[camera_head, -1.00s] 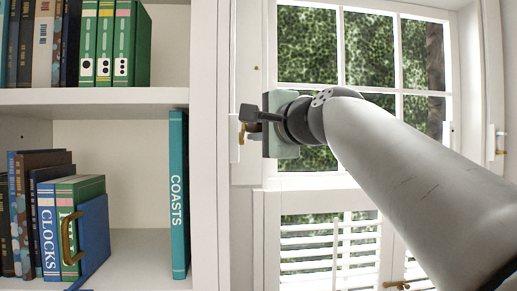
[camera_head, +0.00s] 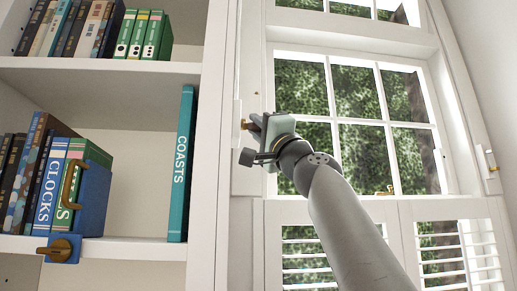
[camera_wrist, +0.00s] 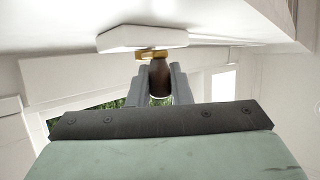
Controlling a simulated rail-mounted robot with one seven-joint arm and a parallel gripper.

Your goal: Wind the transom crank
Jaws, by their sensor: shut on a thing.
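The transom crank is a white box on the window frame's left jamb (camera_head: 237,113), with a small brass arm (camera_head: 246,125) beside it. In the wrist view the white box (camera_wrist: 143,38) is overhead, with the brass arm (camera_wrist: 152,54) below it and a dark brown knob (camera_wrist: 160,78) hanging from the arm. My gripper (camera_wrist: 160,88) has its two grey fingers shut on the knob, one on each side. In the head view my gripper (camera_head: 254,128) is at the brass arm, its hand tilted. The fingers and knob are largely hidden there.
A white bookshelf (camera_head: 212,130) stands close left of my gripper, with a teal COASTS book (camera_head: 181,165) near its edge. Louvred shutters (camera_head: 305,255) are below the window.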

